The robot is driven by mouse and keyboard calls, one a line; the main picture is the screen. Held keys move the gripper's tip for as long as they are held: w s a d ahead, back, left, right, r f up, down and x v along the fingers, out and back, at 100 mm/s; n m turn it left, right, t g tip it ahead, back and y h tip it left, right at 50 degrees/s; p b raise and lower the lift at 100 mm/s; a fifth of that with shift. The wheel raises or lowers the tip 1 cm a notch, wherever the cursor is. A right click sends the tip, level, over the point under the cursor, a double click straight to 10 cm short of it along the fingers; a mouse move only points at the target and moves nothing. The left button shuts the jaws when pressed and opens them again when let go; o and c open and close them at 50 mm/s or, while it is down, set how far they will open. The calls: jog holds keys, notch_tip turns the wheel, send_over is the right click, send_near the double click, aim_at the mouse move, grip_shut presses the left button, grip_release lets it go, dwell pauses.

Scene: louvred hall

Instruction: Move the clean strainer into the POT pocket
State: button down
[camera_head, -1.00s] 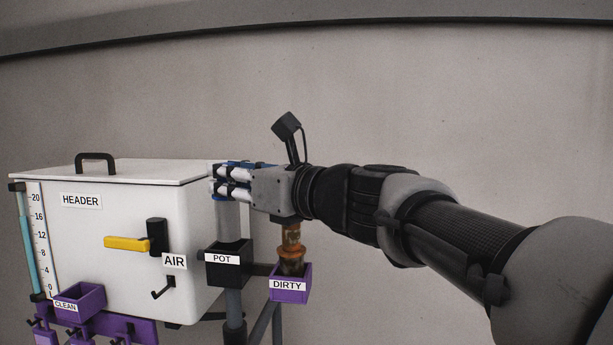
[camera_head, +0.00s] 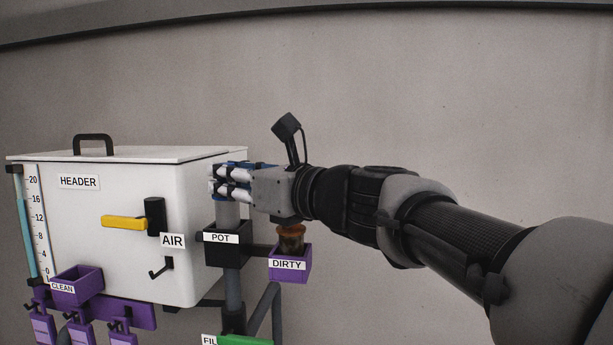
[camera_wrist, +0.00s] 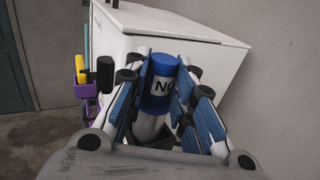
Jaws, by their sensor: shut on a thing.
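My gripper (camera_head: 226,180) is shut on a blue-topped cylinder with a pale grey body, which I take for the clean strainer (camera_head: 228,213). In the wrist view the strainer's blue cap (camera_wrist: 158,86) stands between the fingers, with part of a label reading "NO". Its pale body runs down toward the black POT pocket (camera_head: 221,254). The lower end meets the pocket's mouth; how deep it sits is hidden. The purple CLEAN pocket (camera_head: 85,288) at lower left shows nothing standing in it. The purple DIRTY pocket (camera_head: 290,266) holds a brown, stained cylinder (camera_head: 291,238).
The white HEADER tank (camera_head: 85,225) stands left, with a yellow-handled AIR valve (camera_head: 125,222) and a hook below it. Purple tags hang at lower left. A green piece (camera_head: 245,340) shows at the bottom edge. The wall behind is bare.

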jog(key=shift+f+b, duration=1.3)
jog(key=shift+f, duration=0.3)
jog(key=shift+r, duration=0.15)
jog(key=c, duration=1.3)
grip_release()
jog(key=s+d+r+p, duration=0.1)
jog(key=d+r+p, duration=0.1)
jog(key=r, duration=0.1)
jog(key=s+d+r+p, duration=0.1)
jog(key=d+r+p, duration=0.1)
jog(key=shift+s+d, duration=0.1)
jog(key=shift+s, duration=0.25)
jog(key=v, duration=1.2)
jog(key=shift+f, duration=0.1)
